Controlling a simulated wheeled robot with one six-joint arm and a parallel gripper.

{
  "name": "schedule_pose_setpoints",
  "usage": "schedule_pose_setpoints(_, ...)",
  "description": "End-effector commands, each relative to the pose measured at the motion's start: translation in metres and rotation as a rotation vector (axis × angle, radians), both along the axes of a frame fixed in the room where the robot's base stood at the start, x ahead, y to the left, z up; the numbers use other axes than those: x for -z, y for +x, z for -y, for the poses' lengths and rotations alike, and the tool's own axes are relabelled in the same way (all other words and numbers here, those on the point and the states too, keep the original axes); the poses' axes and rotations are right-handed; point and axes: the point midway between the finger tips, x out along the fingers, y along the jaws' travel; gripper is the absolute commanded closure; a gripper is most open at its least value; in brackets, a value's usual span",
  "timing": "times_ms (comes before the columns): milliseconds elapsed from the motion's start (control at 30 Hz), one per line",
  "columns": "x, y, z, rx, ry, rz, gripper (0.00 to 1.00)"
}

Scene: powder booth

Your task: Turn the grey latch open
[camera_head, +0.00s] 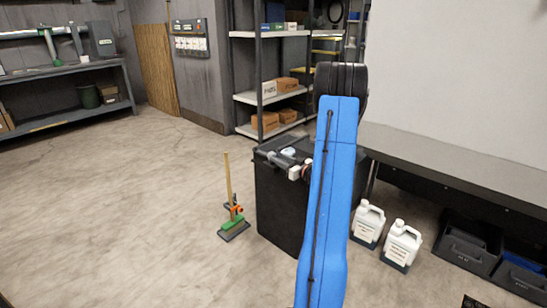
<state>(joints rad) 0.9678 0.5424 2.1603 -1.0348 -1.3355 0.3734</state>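I cannot make out the grey latch for certain in the head view. A black cabinet (283,205) stands in the middle, partly hidden by my blue arm. Over its top, just left of the arm, a pale block with a reddish ring and a dark grey piece show; these look like my wrist and my gripper (279,160). They are too small to tell whether the fingers are open or shut, or touch anything. A small white round item (288,151) shows beside them.
A wooden-handled tool with a green base (233,224) stands on the floor left of the cabinet. Two white jugs (368,222) and dark bins (468,246) stand at right, near a long grey bench (460,168). Shelves (262,98) stand behind. The left floor is clear.

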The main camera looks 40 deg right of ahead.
Motion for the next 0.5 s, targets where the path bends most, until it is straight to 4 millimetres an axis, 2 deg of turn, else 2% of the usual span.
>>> schedule_pose_setpoints(33, 0.0, -0.012, 0.001, 0.004, 0.001, -0.001, 0.66)
schedule_pose_setpoints(300, 0.0, -0.066, 0.002, 0.003, 0.001, 0.001, 0.66)
schedule_pose_setpoints(500, 0.0, -0.1, 0.003, 0.002, 0.001, 0.0, 0.66)
